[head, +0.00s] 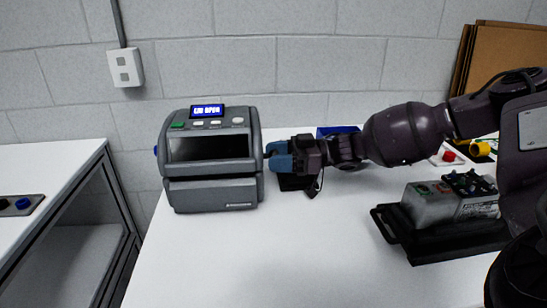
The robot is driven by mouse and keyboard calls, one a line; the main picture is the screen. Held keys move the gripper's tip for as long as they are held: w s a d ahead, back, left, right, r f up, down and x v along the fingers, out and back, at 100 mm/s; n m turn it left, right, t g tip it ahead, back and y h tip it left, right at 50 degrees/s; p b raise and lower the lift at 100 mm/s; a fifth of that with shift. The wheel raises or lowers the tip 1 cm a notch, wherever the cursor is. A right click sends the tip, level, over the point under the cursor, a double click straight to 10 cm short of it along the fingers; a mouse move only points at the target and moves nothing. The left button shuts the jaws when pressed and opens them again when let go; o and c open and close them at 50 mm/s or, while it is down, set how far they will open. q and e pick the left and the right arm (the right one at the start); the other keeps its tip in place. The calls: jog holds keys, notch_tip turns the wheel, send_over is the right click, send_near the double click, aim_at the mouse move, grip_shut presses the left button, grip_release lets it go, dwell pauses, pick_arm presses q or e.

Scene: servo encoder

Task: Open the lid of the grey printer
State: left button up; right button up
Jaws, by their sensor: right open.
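The grey printer (212,193) stands on the white table in the head view. It has a dark window and a lit blue display (207,111) whose small text seems to read "LID OPEN". Its upper lid part (168,152) sits above the base with a dark seam between them; I cannot tell how wide the gap is. A small blue tab shows on the printer's left side. My right gripper (274,156), with blue fingertips, is open at the printer's right side, close to or touching it. The fingertips hide part of that side. My left gripper is out of view.
A black tray (396,236) with a grey device lies under my right arm. A blue bin (338,131) is behind the wrist. Red and yellow buttons stand at the far right. The table front is clear. A gap separates the left bench (60,180).

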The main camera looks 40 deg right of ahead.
jog(key=shift+w+a, duration=0.15)
jog(key=shift+a, duration=0.05)
grip_shut()
jog(key=shift+r+p, duration=0.4)
jog(key=shift+r, duration=0.35)
jog(key=r+m+p, duration=0.1)
jog(key=r+m, duration=0.1)
jog(key=r, duration=0.1)
jog(key=w+r+p, duration=0.1)
jog(key=r, duration=0.1)
jog(key=shift+d+m+p, duration=0.3)
jog(key=shift+d+m, duration=0.05)
jog(key=shift+m, duration=0.05)
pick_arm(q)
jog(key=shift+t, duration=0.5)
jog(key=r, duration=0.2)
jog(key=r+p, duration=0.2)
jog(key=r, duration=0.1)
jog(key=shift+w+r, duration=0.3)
pick_arm(e)
jog(key=w+d+r+m, duration=0.8)
jog(key=w+r+m, duration=0.4)
jog(key=w, duration=0.1)
jog(key=shift+w+d+r, duration=0.15)
jog(key=shift+w+d, duration=0.05)
jog(key=shift+w, duration=0.2)
